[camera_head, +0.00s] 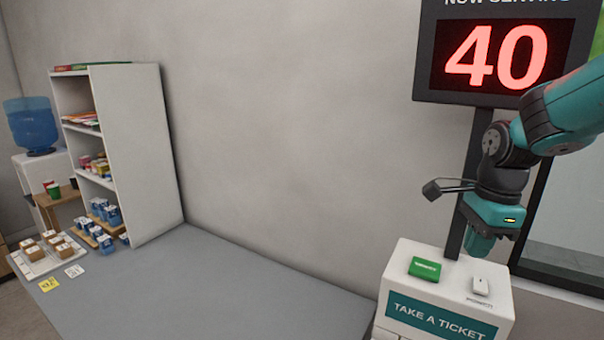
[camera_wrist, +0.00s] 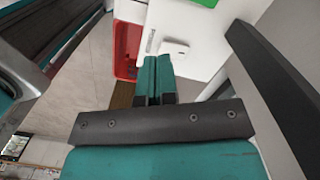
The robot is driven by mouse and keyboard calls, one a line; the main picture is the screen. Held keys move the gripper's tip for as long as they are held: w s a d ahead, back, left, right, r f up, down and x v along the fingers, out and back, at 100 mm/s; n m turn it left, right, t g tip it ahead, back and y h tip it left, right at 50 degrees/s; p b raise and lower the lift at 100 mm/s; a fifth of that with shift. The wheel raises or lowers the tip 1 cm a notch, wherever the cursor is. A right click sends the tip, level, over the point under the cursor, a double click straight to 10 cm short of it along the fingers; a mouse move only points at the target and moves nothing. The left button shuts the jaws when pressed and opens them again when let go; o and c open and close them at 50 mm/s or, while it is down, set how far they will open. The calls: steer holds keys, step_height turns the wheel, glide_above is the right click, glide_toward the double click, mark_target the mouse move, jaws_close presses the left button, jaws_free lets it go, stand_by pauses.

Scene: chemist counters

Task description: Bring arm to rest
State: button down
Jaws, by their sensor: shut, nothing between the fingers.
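My gripper (camera_head: 480,243) is teal and points down at the right of the head view. It is over the back of the white ticket machine (camera_head: 393,308), close behind its green button (camera_head: 425,268) and white power switch (camera_head: 480,285). In the wrist view my gripper (camera_wrist: 155,82) has its two teal fingers together, with nothing between them. The white switch also shows in the wrist view (camera_wrist: 174,49), just right of the fingertips. I cannot tell the exact gap between fingertips and machine.
A dark post (camera_head: 463,205) carrying a "40" display (camera_head: 497,55) stands right beside my arm. A grey counter (camera_head: 230,290) lies clear in the middle. A white shelf (camera_head: 135,150) with small boxes stands at left. A red bin (camera_wrist: 125,50) shows below in the wrist view.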

steer(key=s+a+n+y+b, duration=0.1)
steer(key=s+a+n+b, duration=0.1)
steer(key=s+a+n, duration=0.7)
steer(key=s+a+f+n+y+b, duration=0.1)
steer(key=s+a+n, duration=0.7)
steer(key=n, duration=0.9)
steer(key=s+y+b, duration=0.1)
steer(key=s, duration=0.2)
steer(key=shift+s+a+f, duration=0.25)
steer(key=shift+a+f, duration=0.05)
steer(key=shift+a, duration=0.1)
